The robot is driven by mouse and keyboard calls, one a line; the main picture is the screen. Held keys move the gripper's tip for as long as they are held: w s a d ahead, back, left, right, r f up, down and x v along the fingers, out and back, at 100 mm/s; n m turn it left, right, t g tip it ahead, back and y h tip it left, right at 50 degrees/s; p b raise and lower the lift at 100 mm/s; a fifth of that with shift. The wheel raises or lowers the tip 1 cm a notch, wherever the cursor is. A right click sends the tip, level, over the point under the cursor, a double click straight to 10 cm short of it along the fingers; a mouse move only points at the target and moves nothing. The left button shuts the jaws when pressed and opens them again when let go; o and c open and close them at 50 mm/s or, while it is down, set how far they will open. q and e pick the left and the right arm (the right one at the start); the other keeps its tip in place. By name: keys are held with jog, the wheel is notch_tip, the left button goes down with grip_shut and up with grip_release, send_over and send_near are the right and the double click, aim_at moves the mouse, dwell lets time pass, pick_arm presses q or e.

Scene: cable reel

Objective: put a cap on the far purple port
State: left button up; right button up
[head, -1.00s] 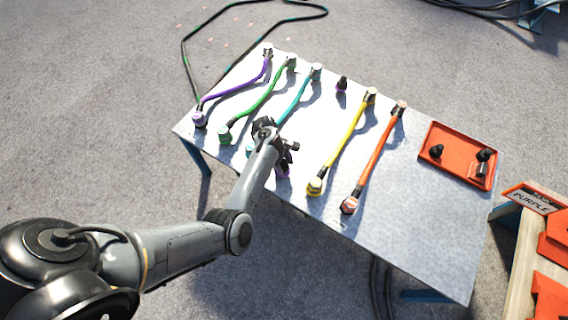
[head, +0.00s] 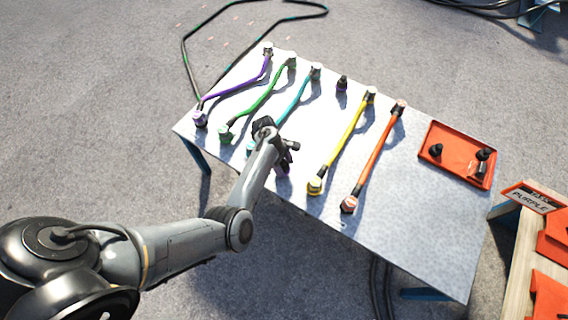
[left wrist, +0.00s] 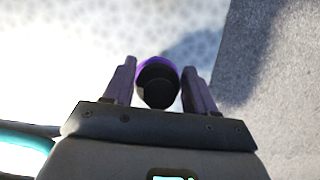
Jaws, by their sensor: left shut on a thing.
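The far purple port (head: 341,83) stands near the table's far edge, between the teal and yellow cables. It looks dark with purple on it. My left gripper (head: 283,163) is by the table's near edge, between the teal and yellow cables' near ends. In the left wrist view, its fingers (left wrist: 158,88) are shut on a dark-topped piece with a purple rim (left wrist: 158,68). I cannot tell whether this is a cap or the near port itself. A bit of purple shows below the gripper in the head view. Black caps (head: 436,150) stand in the red tray (head: 455,168). My right gripper is not in view.
Purple (head: 235,92), green (head: 262,102), teal (head: 296,100), yellow (head: 345,143) and orange (head: 377,153) cables run across the table (head: 420,235). A "PURPLE" sign (head: 531,198) stands at the right on a wooden bench. The table's front right is clear.

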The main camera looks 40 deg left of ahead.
pick_arm(q)
jog(key=o, duration=1.2)
jog(key=shift+f, duration=0.1)
jog(key=shift+o, duration=0.2)
jog(key=p+v, duration=0.5)
jog(key=v, duration=0.6)
